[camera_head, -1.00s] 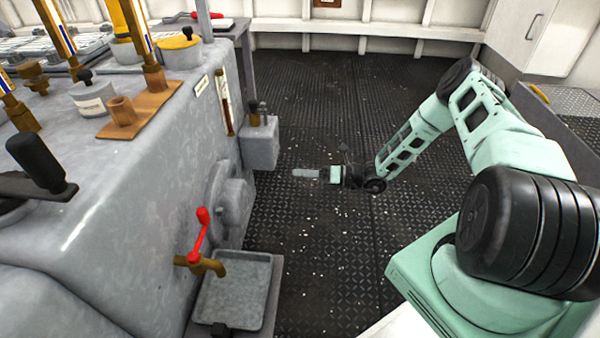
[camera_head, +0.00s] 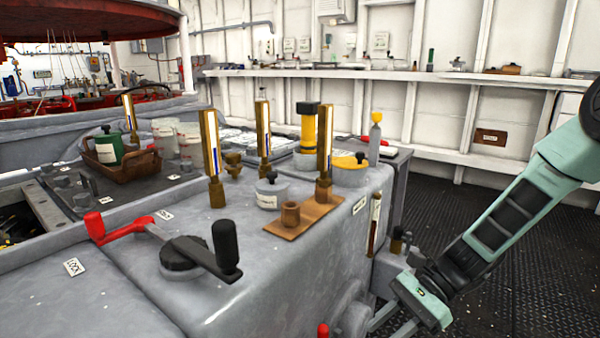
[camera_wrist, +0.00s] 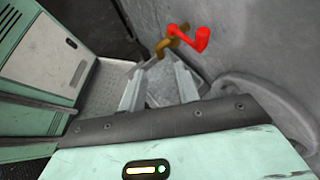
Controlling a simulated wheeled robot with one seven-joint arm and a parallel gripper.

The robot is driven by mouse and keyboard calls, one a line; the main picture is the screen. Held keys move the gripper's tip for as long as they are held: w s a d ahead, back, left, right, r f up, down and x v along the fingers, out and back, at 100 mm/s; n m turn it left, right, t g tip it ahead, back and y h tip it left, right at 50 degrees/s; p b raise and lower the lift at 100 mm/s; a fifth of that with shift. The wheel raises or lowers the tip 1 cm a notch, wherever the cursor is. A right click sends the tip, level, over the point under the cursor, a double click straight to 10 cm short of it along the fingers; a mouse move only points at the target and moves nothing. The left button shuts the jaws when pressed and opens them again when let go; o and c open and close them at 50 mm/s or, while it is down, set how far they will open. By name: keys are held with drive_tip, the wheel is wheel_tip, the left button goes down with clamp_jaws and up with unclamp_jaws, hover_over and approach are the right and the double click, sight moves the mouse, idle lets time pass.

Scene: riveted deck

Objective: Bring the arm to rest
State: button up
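My gripper (camera_head: 388,324) hangs at the lower right of the head view, beside the side wall of the grey machine (camera_head: 270,265). It points down and to the left, and its fingertips are partly cut off by the bottom edge. In the wrist view my gripper (camera_wrist: 160,78) has its two grey fingers apart with nothing held between them. My arm (camera_head: 515,205) slopes down from the upper right, bent and off to the side of the machine.
A brass tap with a red handle (camera_wrist: 186,40) lies just beyond the fingers, on the machine's side; a grey tray (camera_wrist: 160,88) is beneath. A cranked black handle (camera_head: 224,250) and brass-framed gauges stand on the machine top. Dark floor (camera_head: 515,270) is open at right.

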drive_tip(key=s+a+r+n+t+h, duration=0.1)
drive_tip(key=s+r+n+t+h, duration=0.1)
drive_tip(key=s+r+n+h, duration=0.6)
drive_tip(key=s+a+r+n+t+h, duration=0.15)
drive_tip(key=s+r+n, duration=0.35)
drive_tip(key=s+n, duration=0.75)
wheel_tip(320, 180, up, 32)
drive_tip(key=w+p, duration=0.1)
drive_tip(key=p, duration=3.2)
drive_tip(key=shift+d+t+h, duration=0.35)
drive_tip(key=shift+w+r+n, duration=0.1)
drive_tip(key=shift+n, duration=0.15)
